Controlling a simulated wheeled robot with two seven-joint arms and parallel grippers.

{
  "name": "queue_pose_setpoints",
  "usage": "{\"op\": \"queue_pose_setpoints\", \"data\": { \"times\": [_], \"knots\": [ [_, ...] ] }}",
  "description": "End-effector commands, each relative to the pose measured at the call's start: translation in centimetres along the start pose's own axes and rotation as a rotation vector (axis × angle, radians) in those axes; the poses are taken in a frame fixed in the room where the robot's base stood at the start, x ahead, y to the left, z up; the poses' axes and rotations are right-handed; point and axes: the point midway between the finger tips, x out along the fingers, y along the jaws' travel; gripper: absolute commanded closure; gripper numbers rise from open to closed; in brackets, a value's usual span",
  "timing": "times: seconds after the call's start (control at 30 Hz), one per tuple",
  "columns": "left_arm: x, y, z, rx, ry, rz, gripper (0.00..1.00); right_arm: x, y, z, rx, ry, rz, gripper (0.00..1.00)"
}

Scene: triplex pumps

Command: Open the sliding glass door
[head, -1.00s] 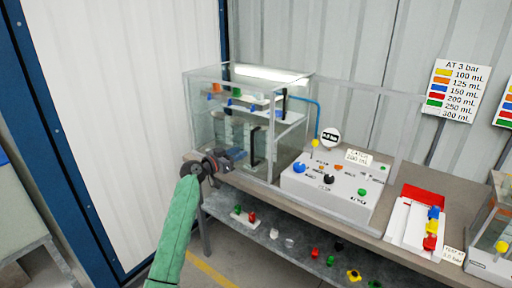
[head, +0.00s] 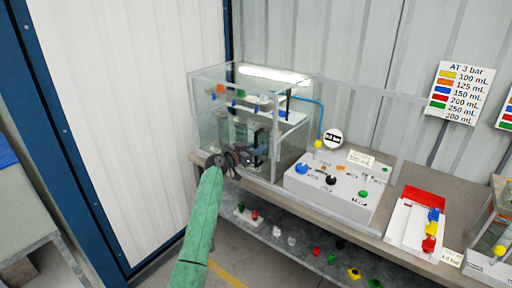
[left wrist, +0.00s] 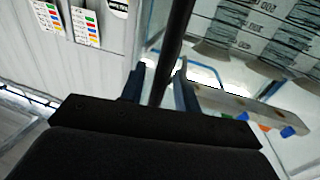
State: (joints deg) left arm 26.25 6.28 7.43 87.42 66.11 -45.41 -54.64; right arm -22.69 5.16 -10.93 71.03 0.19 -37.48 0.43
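The glass case (head: 205,115) stands at the left end of the workbench, and its front glass looks closed. The door's black upright bar handle (left wrist: 172,50) runs between the two fingers of my left gripper (left wrist: 160,88) in the left wrist view. In the head view my left gripper (head: 256,152) is at the front glass and partly hides the handle. The fingers are apart, one on each side of the bar, with a gap showing on the left side. Whether the right finger touches the bar is unclear. My right gripper is in neither view.
A white control box (head: 335,190) with coloured knobs stands right of the case, with a clear upright panel behind it. A red-and-white tray (head: 415,218) lies farther right. A lower shelf (head: 300,252) holds several small coloured parts. Floor in front is free.

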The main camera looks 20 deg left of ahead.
Motion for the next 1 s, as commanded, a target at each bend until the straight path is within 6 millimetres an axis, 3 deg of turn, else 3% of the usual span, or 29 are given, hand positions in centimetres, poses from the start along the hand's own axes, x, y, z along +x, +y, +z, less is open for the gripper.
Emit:
{"op": "queue_pose_setpoints", "data": {
  "times": [0.2, 0.4, 0.67, 0.87, 1.0],
  "knots": [
    [0.0, 0.0, 0.0, 0.000, 0.000, 0.000, 0.68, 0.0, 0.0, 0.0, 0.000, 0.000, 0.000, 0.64],
    [0.0, 0.0, 0.0, 0.000, 0.000, 0.000, 1.00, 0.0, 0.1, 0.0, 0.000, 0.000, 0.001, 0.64],
    [0.1, 0.2, 0.0, 0.000, 0.000, 0.000, 1.00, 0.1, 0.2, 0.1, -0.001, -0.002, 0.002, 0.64],
    [0.5, 2.6, 0.2, 0.001, 0.001, 0.002, 1.00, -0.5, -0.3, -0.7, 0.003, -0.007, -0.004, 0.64],
    [1.2, 6.2, 0.4, 0.003, 0.000, 0.004, 1.00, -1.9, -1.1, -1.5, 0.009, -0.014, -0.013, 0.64]
  ]
}}
